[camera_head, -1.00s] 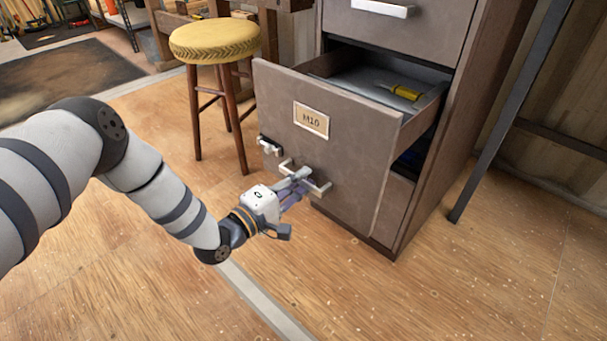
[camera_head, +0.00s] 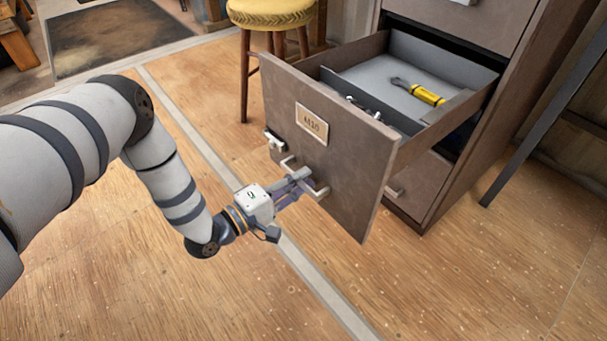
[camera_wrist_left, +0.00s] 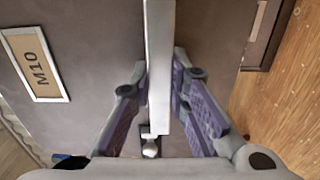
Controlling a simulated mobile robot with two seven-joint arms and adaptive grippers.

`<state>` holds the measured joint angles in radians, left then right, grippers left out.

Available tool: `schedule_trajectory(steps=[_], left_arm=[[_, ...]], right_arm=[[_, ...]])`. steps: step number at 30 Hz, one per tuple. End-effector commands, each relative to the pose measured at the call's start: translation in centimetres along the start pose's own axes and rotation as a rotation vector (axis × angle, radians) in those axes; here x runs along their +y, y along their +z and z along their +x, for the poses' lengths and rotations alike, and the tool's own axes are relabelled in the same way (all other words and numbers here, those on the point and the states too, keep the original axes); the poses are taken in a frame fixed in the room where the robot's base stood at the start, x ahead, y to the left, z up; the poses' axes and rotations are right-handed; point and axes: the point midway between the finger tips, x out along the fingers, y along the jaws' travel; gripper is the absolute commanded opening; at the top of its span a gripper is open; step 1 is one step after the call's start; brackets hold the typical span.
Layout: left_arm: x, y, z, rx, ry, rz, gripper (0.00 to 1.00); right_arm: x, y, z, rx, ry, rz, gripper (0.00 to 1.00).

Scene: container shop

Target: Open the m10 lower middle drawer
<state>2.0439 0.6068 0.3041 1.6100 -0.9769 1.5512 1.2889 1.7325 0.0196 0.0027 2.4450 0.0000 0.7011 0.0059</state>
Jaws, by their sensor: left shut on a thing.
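The M10 drawer (camera_head: 338,165) is pulled well out of the grey-brown cabinet (camera_head: 485,110), and its front stands clear of the frame. A label plate (camera_head: 312,122) sits on the front; it reads M10 in the left wrist view (camera_wrist_left: 38,63). My left gripper (camera_head: 303,183) is at the pale bar handle (camera_head: 319,192) low on the front. In the left wrist view the purple-padded fingers lie on both sides of the handle bar (camera_wrist_left: 159,75), shut on it. My right gripper is in neither view.
Inside the drawer lie a yellow-handled tool (camera_head: 426,95) and small metal items (camera_head: 363,107). A closed drawer with a handle (camera_head: 396,192) is below. A yellow-topped stool (camera_head: 271,12) stands behind. The wooden floor (camera_head: 230,300) in front is clear.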

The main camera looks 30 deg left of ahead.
Motion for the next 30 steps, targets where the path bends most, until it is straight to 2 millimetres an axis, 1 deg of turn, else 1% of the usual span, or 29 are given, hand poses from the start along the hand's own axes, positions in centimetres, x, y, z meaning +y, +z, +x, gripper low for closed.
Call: schedule_trajectory(steps=[8, 9, 11, 20, 23, 26, 30], left_arm=[[0.0, 0.0, 0.0, 0.000, 0.001, 0.000, 0.00], [0.0, 0.0, 0.0, 0.000, 0.001, 0.000, 0.22], [0.0, 0.0, 0.0, 0.000, 0.001, 0.000, 0.36], [0.0, 0.0, -0.1, 0.000, 0.000, 0.000, 0.37], [-0.1, 0.0, -1.2, 0.001, -0.004, -0.001, 0.37], [-0.1, -0.1, -3.6, 0.003, -0.005, -0.002, 0.37], [-0.1, -0.1, -7.5, 0.003, -0.004, -0.002, 0.37]], right_arm=[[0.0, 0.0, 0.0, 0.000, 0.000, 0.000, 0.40], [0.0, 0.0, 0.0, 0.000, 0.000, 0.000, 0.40], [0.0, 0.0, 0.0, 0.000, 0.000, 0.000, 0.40], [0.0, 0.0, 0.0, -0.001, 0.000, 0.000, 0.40], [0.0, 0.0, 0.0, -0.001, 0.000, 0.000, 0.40], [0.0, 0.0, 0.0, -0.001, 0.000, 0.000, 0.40], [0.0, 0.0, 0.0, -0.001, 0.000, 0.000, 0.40]])
